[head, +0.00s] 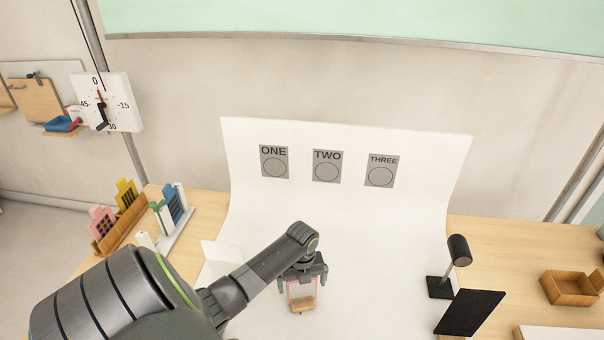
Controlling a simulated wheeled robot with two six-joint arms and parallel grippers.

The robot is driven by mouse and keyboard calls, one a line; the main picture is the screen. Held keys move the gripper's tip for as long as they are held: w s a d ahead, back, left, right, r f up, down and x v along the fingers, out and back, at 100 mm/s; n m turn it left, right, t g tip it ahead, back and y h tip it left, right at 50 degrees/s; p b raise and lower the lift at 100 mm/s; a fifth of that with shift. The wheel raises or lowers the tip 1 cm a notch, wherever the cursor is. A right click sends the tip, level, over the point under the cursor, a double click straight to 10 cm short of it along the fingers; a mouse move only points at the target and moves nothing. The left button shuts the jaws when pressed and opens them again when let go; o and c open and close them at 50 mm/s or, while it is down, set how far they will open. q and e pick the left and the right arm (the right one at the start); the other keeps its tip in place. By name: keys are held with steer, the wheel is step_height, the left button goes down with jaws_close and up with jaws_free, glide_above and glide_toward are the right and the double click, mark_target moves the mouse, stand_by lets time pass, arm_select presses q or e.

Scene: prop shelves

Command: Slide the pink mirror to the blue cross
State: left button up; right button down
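A small pink-framed piece on a wooden block, which looks like the pink mirror (291,292), stands on the white sweep near the bottom middle of the head view. My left gripper (304,282) is pointed down right over it and hides its upper part. Whether the fingers touch the mirror or are closed on it cannot be made out. No blue cross is visible; my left arm covers part of the white surface. My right gripper is out of view.
The white sweep (400,235) curves up to cards marked ONE, TWO and THREE. A black lamp (459,250) and a dark panel (470,312) stand right of the mirror. A white upright panel (222,257) stands left. A wooden box (571,288) lies far right.

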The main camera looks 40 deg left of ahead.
arm_select(q)
step_height(320, 180, up, 18)
steer(key=b, duration=0.1)
steer(key=shift+f, duration=0.25)
steer(key=shift+f, duration=0.1)
stand_by(0.4)
